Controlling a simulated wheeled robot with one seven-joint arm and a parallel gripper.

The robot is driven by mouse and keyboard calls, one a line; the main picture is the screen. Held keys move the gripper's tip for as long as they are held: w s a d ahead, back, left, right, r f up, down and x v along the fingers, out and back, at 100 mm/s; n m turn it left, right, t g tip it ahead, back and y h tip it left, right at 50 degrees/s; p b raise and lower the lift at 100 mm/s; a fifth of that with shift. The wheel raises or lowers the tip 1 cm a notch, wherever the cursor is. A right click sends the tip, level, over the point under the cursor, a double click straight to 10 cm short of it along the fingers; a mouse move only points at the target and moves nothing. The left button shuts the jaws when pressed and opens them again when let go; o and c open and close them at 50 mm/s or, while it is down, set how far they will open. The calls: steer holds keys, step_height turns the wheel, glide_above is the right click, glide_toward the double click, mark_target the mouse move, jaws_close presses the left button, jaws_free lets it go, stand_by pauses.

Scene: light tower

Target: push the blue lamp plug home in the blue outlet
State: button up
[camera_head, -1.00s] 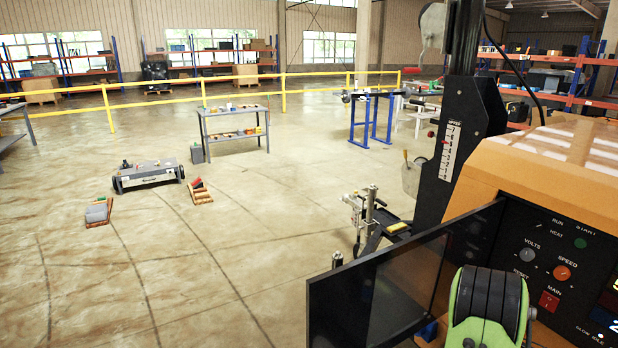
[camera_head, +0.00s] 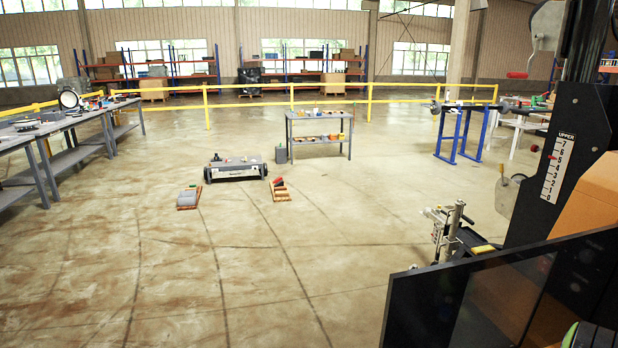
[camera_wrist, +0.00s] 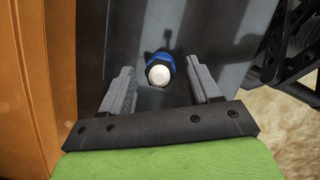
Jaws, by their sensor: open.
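In the wrist view, a blue round piece with a white rounded end (camera_wrist: 159,70), which looks like the blue lamp plug, stands against a dark grey panel. My gripper (camera_wrist: 160,78) is open, with one grey finger on each side of the blue piece and a gap to each. I cannot tell how deep the plug sits, and the blue outlet cannot be made out apart from it. In the head view, neither the plug nor the outlet shows. Only a bit of green and black at the bottom right corner is visible, likely part of my arm.
A black panel (camera_head: 480,300) and the orange machine (camera_head: 590,195) fill the right side of the head view. A black mast with a numbered scale (camera_head: 557,155) rises there. A low grey cart (camera_head: 236,171) stands on open floor, with workbenches (camera_head: 75,140) at left.

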steer(key=shift+c, duration=0.3)
stand_by(0.5)
jaws_close()
steer(key=shift+r+p, duration=2.75)
steer(key=shift+r, duration=0.35)
steer(key=shift+f, duration=0.1)
